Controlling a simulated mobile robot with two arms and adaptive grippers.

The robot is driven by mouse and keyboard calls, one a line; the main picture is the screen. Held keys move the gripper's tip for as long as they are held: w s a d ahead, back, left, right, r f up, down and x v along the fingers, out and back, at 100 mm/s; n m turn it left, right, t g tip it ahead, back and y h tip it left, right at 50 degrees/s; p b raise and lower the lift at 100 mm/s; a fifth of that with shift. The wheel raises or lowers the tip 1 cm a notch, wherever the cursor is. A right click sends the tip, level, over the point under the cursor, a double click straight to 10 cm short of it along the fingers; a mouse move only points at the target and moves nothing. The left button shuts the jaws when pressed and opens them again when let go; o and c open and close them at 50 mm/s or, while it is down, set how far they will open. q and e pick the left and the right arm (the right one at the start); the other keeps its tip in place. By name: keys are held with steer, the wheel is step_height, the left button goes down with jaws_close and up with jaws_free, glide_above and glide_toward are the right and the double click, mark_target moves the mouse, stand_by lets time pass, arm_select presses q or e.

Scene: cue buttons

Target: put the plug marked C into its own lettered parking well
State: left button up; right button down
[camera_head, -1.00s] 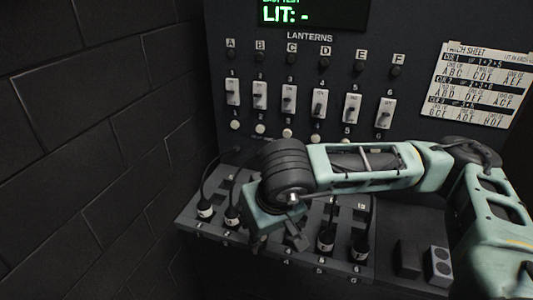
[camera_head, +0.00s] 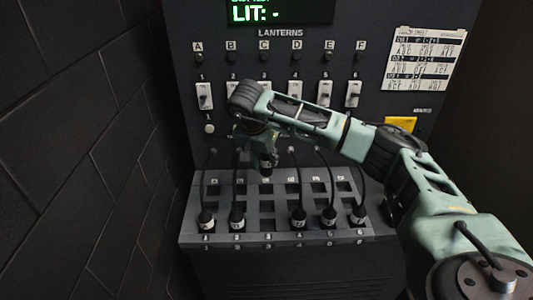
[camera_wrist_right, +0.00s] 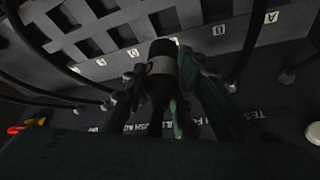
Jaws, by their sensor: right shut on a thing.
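My right gripper (camera_head: 266,160) is shut on a black plug with a pale band (camera_head: 267,170). It holds the plug above the back part of the sloped ledge, near the row of small lettered tags. In the right wrist view the plug (camera_wrist_right: 161,72) sits between the two fingers; its letter cannot be read. The well under it is hidden or too dark to make out. The ledge (camera_head: 270,237) has dark square openings. Tags B (camera_wrist_right: 218,30) and A (camera_wrist_right: 270,17) show in the wrist view to the plug's right. My left gripper is not in view.
Other corded plugs stand at the ledge's front: two left (camera_head: 206,220) and several right (camera_head: 299,221) of an empty gap. Their cords arch up behind. The upright panel (camera_head: 380,110) with switches stands close behind. A brick wall (camera_head: 80,150) is at the left.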

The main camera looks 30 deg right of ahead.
mark_target(264, 166)
steer(key=shift+d+f, duration=0.1)
steer(key=shift+w+f+b, duration=0.1)
steer(key=shift+f+b, duration=0.25)
steer(key=shift+f, duration=0.05)
steer(key=shift+f+b, duration=0.45)
steer(key=shift+f, duration=0.2)
steer(key=shift+f+b, duration=0.75)
steer(key=shift+f, duration=0.4)
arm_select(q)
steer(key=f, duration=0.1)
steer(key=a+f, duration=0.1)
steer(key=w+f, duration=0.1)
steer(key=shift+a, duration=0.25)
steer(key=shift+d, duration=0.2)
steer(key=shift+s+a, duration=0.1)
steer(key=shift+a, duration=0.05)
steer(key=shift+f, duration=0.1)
arm_select(e)
steer(key=shift+a+f, duration=0.15)
steer(key=shift+a, duration=0.05)
arm_select(q)
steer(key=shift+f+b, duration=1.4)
steer(key=shift+b, duration=0.1)
arm_select(e)
steer(key=shift+f, duration=2.2)
